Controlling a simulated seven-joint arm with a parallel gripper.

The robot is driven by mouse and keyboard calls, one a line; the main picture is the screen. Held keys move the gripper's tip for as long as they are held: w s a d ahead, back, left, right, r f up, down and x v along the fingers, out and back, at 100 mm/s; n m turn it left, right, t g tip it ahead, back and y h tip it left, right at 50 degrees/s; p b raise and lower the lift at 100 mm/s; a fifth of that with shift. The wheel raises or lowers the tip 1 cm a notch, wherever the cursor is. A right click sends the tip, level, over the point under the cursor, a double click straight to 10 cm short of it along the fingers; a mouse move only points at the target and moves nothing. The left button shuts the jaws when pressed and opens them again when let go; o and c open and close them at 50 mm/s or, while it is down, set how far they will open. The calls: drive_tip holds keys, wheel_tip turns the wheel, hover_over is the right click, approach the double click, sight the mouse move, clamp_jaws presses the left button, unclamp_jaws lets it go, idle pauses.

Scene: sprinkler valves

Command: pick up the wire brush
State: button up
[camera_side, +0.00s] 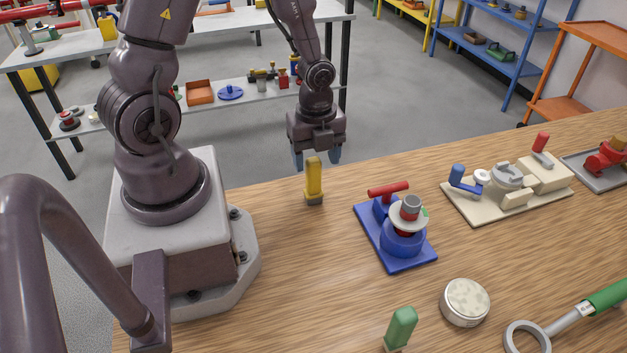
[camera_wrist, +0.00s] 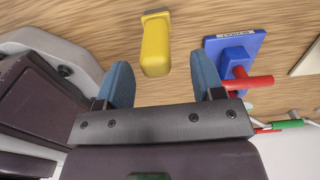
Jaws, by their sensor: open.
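An upright yellow-handled piece with a short grey foot, which looks like the wire brush (camera_side: 314,178), stands on the wooden table near its far edge. In the wrist view the yellow handle (camera_wrist: 156,48) shows ahead of the gap between my fingers. A similar green-handled piece (camera_side: 402,326) stands at the table's front; I cannot tell for sure which is the brush. My gripper (camera_side: 316,158) is open and empty, pointing down, just behind the yellow piece in the side view. Its blue fingers also show in the wrist view (camera_wrist: 160,68), apart from the handle.
A blue valve stand (camera_side: 405,258) with a red handle is close by on the right. Farther right are a cream valve plate (camera_side: 470,207) and a red valve on a grey tray (camera_side: 580,176). A round tin (camera_side: 465,302) and a green-handled ring tool (camera_side: 572,318) lie in front.

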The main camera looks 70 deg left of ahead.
sight(313, 172)
drive_tip(key=f, duration=0.4)
drive_tip(key=shift+s+a+f, duration=0.1)
drive_tip(key=shift+s+a, duration=0.05)
drive_tip(key=shift+s, duration=0.05)
drive_tip(key=c, duration=1)
